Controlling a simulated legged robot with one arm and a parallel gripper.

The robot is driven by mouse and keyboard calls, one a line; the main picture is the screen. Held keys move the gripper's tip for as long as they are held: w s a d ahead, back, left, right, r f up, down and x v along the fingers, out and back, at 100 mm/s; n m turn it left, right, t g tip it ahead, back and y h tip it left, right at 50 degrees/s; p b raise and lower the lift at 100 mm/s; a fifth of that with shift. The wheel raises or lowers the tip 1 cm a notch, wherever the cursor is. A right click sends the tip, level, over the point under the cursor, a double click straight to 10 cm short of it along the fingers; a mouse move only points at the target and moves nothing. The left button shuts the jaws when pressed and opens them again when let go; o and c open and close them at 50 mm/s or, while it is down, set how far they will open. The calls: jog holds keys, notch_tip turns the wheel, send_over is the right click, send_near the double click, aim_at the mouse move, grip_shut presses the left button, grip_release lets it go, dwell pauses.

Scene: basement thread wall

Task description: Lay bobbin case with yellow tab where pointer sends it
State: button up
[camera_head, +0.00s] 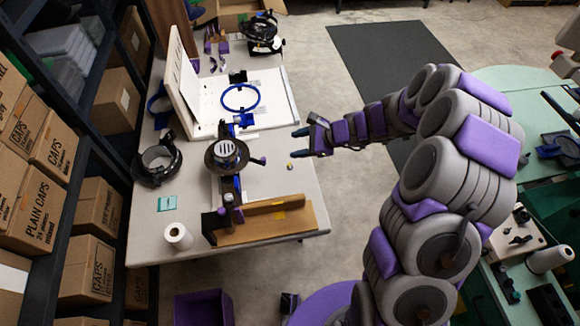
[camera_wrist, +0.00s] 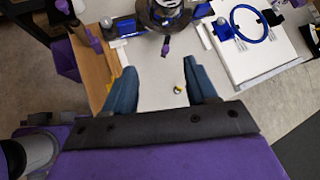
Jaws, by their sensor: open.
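A very small round thing with yellow on it, which looks like the bobbin case (camera_head: 290,167), lies on the pale table near its right edge. It also shows in the wrist view (camera_wrist: 178,89), between my fingers in the picture and nearer the right one. My gripper (camera_head: 302,140) is open and empty, near the table's right edge, beyond the small thing in the head view. Its two blue fingers are spread in the wrist view (camera_wrist: 161,86). A dark round device (camera_head: 226,150) stands mid-table with a purple-tipped arm (camera_head: 258,160) sticking out right; I cannot tell whether this is the pointer.
A blue ring (camera_head: 241,97) lies on a white board behind. A wooden block (camera_head: 265,220) stands at the table's front, with a white roll (camera_head: 178,236) to its left. Shelves of cardboard boxes (camera_head: 95,205) stand left. A green bench (camera_head: 510,85) is at right.

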jog(key=w+d+f+m+t+h, duration=0.1)
jog(key=w+d+f+m, duration=0.1)
jog(key=d+f+m, duration=0.35)
jog(key=w+d+f+m+t+h, duration=0.1)
jog(key=w+d+f+m, duration=0.15)
jog(key=f, duration=0.65)
jog(key=b, duration=0.2)
send_near(290, 164)
jog(key=x, duration=0.3)
jog(key=shift+s+a+f, duration=0.1)
jog(key=shift+a+f, duration=0.2)
jog(key=x, duration=0.5)
jog(key=shift+f+b, duration=0.1)
jog(key=shift+b, duration=0.3)
grip_shut()
